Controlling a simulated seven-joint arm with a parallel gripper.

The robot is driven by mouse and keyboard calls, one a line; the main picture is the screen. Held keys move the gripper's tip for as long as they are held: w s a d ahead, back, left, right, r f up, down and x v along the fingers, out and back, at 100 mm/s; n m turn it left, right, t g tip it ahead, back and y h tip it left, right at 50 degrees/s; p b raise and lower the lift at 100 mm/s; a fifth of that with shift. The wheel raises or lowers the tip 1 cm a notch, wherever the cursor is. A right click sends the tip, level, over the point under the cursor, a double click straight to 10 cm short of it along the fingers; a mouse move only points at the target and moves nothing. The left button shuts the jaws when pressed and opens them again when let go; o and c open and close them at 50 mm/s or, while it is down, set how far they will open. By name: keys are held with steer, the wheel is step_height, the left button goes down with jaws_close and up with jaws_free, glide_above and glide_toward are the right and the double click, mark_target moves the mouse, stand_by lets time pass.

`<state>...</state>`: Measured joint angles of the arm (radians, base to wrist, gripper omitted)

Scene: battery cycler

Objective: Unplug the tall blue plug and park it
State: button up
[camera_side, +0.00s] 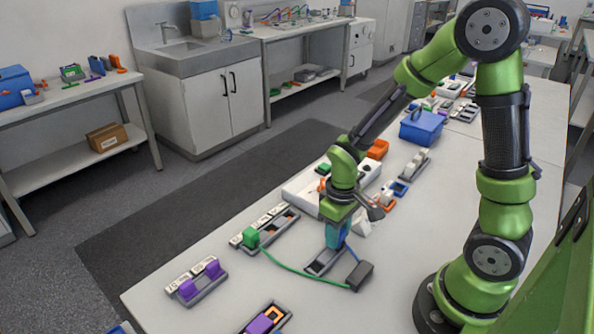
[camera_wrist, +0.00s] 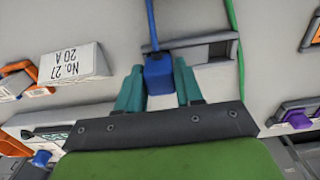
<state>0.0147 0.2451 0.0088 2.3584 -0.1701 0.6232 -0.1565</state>
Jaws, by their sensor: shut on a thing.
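The blue plug (camera_wrist: 158,76) sits between the teal fingers of my gripper (camera_wrist: 158,68), which is shut on it. In the side view my gripper (camera_side: 337,240) points down at a grey parking holder (camera_side: 318,265), and its fingers mostly hide the plug. The holder also shows in the wrist view (camera_wrist: 226,38), with one dark slot open beside the plug. The plug's lower end is hidden, so I cannot tell whether it is seated in the holder or just above it. A blue cable (camera_wrist: 152,22) runs from the plug to a dark box (camera_side: 360,276).
A green plug (camera_side: 250,237) stands in a labelled holder, its green cable crossing to the dark box. Purple plugs (camera_side: 213,268) are in another holder at the front left. A white cycler unit (camera_side: 305,189) lies behind my gripper.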

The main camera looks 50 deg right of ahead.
steer(key=shift+f, duration=0.2)
stand_by(0.4)
steer(key=o, duration=1.1)
steer(key=shift+o, duration=0.2)
step_height(320, 180, up, 17)
steer(key=s+a+r+m+t+y, duration=0.2)
steer(key=s+a+r+m+t, duration=0.1)
steer(key=t, duration=0.4)
step_height(320, 180, up, 2)
steer(key=shift+s+a+r+m, duration=0.1)
steer(key=shift+s+a+m, duration=0.15)
steer(key=shift+s+m, duration=0.5)
